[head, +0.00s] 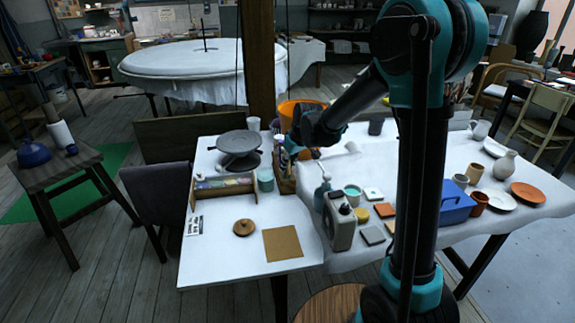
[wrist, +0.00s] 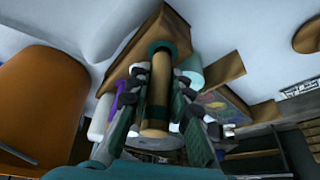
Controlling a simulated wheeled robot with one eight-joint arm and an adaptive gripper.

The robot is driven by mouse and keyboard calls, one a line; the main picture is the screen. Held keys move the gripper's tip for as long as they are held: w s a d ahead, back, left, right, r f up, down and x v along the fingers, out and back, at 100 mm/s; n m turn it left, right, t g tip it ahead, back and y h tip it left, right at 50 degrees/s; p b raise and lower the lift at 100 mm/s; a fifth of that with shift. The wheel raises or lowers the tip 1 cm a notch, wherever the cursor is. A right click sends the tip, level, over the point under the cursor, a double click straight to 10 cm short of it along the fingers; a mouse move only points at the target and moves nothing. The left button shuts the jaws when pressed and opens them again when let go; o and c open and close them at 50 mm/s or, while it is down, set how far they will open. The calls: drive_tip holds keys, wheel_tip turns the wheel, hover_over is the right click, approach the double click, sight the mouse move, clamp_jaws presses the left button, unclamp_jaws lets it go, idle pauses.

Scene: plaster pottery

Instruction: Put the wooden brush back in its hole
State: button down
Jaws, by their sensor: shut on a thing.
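My gripper (head: 297,145) is over the wooden tool holder (head: 286,184) on the white table in the head view. In the wrist view, the two fingers of my gripper (wrist: 160,80) are closed on the sides of the wooden brush (wrist: 158,100), a thick tan handle with a dark green end. The brush lines up with the wooden holder (wrist: 172,24) beyond it. A purple handle (wrist: 124,99) stands beside the brush. The holder's holes are hidden, and I cannot tell whether the brush's far end is above or inside one. My gripper hides most of the brush in the head view.
A turquoise cup (head: 265,180) stands just left of the holder, near a wooden rack (head: 224,188) and a grey turntable (head: 238,146). An orange bucket (head: 291,112) is behind.

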drive_tip(key=shift+f, duration=0.5)
idle(0.4)
drive_tip(key=c, duration=1.3)
unclamp_jaws()
